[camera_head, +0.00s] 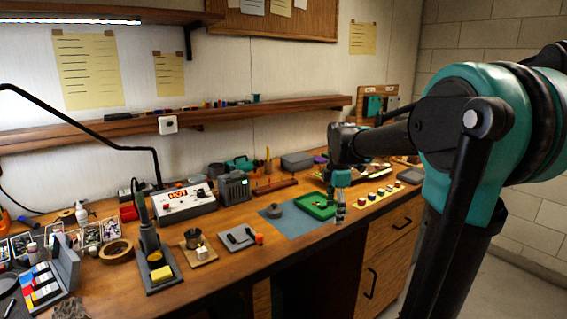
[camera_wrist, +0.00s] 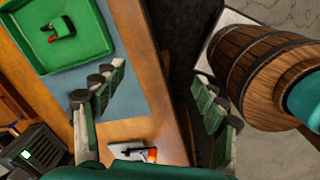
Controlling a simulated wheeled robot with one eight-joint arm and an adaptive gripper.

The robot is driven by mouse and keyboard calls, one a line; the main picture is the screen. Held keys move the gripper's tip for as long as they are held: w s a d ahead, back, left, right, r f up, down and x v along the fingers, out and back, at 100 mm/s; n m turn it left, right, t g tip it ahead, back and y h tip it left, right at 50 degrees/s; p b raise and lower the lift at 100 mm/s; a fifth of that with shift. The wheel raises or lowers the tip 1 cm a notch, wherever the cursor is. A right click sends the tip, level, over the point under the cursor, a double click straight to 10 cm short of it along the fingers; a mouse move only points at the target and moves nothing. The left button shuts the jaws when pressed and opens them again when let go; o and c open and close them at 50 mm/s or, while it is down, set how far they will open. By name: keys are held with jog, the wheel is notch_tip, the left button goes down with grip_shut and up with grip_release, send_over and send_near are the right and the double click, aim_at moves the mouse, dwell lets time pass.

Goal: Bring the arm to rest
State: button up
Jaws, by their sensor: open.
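My arm reaches from the right over the workbench (camera_head: 285,256) in the head view. My gripper (camera_head: 340,200) points down near the bench's front edge, beside the green tray (camera_head: 316,207). In the wrist view my gripper (camera_wrist: 155,98) shows its two fingers wide apart, with nothing between them except the bench edge and dark floor below. The green tray also shows in the wrist view (camera_wrist: 92,62), at upper left. It holds a small green and red part (camera_wrist: 60,30).
A blue mat (camera_head: 293,226) with a grey round piece lies left of the tray. A soldering stand (camera_head: 156,262), a control box (camera_head: 184,203) and a yellow strip (camera_head: 378,194) with several small pieces line the bench.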

jog(key=s+d+f+m+t, duration=0.3)
jog(key=s+f+m, duration=1.4)
jog(key=s+m, duration=0.1)
jog(key=shift+s+f+m, duration=0.15)
jog(key=shift+s+m, duration=0.25)
jog(key=shift+s, duration=0.1)
